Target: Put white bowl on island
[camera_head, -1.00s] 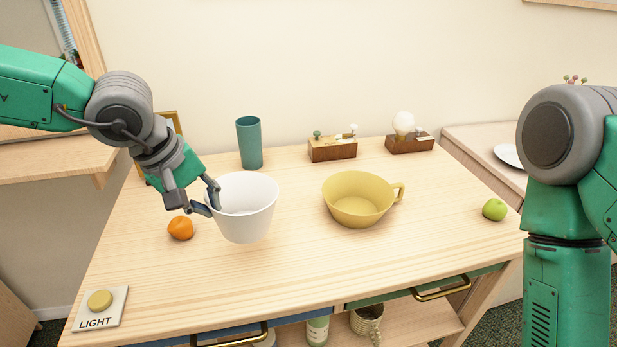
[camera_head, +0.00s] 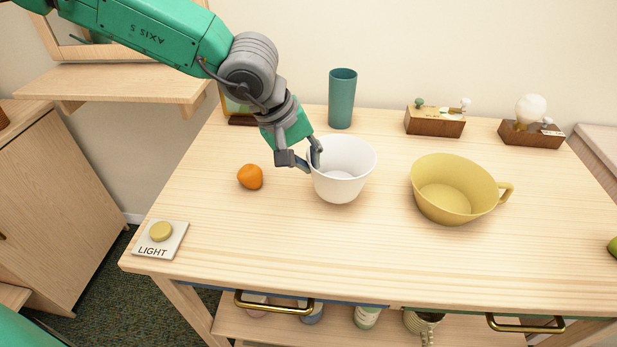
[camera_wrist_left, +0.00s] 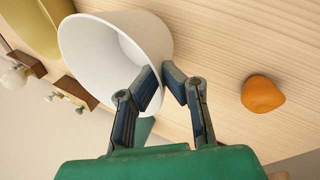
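The white bowl (camera_head: 345,180) is upright over the wooden table (camera_head: 290,240), between the orange and the yellow bowl. I cannot tell whether its base touches the tabletop. My left gripper (camera_head: 312,160) is at the bowl's left rim. In the left wrist view, the fingers (camera_wrist_left: 163,80) are close together on the near rim of the white bowl (camera_wrist_left: 95,60), one on each side of its wall, and look shut on it. My right gripper is out of view. I cannot identify an island in these frames.
An orange (camera_head: 250,176), a yellow bowl with a handle (camera_head: 455,205), a teal cup (camera_head: 342,98) and a light switch (camera_head: 160,240) are on the table. Wooden blocks (camera_head: 435,125) stand at the back. A shelf (camera_head: 120,85) and cabinet (camera_head: 60,200) are left. Front tabletop is clear.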

